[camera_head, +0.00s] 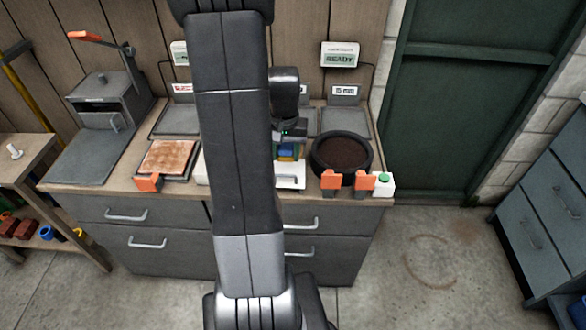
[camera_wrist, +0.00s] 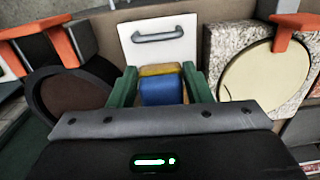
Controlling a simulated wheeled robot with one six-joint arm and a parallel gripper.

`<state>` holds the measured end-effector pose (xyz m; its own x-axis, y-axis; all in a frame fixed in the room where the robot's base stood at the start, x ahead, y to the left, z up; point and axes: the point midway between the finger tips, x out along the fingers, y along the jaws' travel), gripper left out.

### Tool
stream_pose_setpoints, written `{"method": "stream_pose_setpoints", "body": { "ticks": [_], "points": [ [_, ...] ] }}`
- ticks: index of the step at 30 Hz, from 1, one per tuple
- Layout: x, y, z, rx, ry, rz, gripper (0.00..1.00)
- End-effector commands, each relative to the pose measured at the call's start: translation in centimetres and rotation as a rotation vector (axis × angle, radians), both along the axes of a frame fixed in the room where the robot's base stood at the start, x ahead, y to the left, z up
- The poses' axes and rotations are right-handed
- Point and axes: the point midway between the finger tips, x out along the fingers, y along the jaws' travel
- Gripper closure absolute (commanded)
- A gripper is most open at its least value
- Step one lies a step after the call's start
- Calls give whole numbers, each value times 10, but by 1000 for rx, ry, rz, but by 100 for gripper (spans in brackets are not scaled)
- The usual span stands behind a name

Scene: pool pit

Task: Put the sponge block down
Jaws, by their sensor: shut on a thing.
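My gripper (camera_wrist: 160,80) shows in the wrist view with a green finger on each side of a blue and yellow block, which I take to be the sponge block (camera_wrist: 161,92). It is shut on the block. The blue part is nearer the wrist camera and the yellow part lies beyond it. In the head view my gripper is small and partly hidden behind my arm, over the worktop (camera_head: 210,196). There the block (camera_head: 286,154) shows just behind a white panel with a handle (camera_head: 289,181). I cannot tell whether the block touches a surface beneath it.
A round black pan with dark contents (camera_head: 343,153) and a green-button box (camera_head: 383,184) stand to the right. A tray with a reddish-brown slab (camera_head: 167,157) lies left. The wrist view shows a speckled block with a cream disc (camera_wrist: 264,73) beside my gripper.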

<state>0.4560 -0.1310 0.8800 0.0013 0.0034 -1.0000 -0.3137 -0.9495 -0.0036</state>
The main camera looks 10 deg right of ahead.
Motion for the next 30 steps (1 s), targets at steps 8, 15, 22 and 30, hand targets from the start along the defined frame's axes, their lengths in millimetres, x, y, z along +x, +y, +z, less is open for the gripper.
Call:
{"method": "stream_pose_setpoints", "body": {
  "ticks": [8,15,22,30],
  "points": [
    [-1,0,-32,0,3,0,92],
    [0,0,-57,0,0,0,92],
    [0,0,-57,0,-1,0,92],
    [0,0,-60,0,-1,0,34]
  ]
}}
